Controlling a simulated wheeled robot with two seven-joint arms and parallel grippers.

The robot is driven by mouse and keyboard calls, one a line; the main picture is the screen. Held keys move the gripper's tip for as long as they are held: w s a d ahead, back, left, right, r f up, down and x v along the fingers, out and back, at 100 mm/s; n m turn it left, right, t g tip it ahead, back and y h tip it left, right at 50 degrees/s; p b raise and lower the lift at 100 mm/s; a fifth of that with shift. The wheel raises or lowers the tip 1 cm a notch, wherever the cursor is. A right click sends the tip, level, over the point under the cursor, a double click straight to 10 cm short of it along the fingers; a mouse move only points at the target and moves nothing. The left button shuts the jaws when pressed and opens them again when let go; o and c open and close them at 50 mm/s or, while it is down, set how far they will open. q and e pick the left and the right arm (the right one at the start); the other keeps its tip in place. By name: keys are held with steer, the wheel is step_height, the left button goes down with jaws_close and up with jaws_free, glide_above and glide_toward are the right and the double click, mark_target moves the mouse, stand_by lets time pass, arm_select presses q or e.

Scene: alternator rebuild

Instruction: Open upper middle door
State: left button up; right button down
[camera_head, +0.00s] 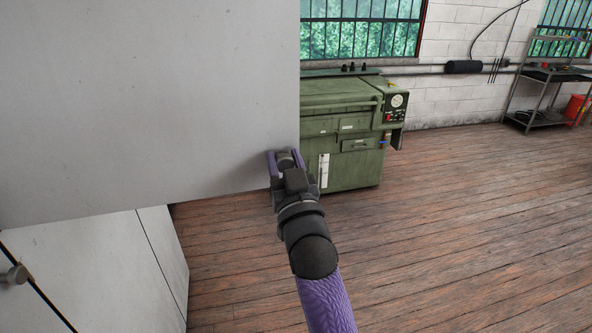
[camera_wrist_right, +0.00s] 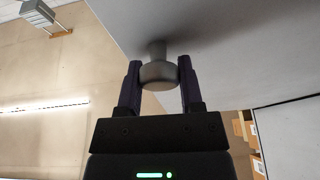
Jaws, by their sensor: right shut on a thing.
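The pale grey door panel (camera_head: 150,90) fills the upper left of the head view and stands swung out from the cabinet. It also shows in the right wrist view (camera_wrist_right: 225,40). My right gripper (camera_head: 285,158) is at the door's lower right corner. In the right wrist view its purple fingers (camera_wrist_right: 160,82) are on either side of the door's round grey knob (camera_wrist_right: 158,72), shut on it. In the head view the knob is mostly hidden by the gripper. My left gripper is not in view.
Lower cabinet doors (camera_head: 115,265) stand below the panel, with a knob (camera_head: 14,275) at the left edge. Cardboard boxes (camera_wrist_right: 251,140) show beyond the door in the wrist view. A green machine (camera_head: 345,125) stands behind. The wooden floor (camera_head: 450,230) at right is clear.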

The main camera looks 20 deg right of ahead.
steer(key=shift+s+r, duration=0.1)
steer(key=shift+s, duration=0.25)
steer(key=shift+w, duration=0.1)
steer(key=shift+c, duration=1.3)
jaws_free()
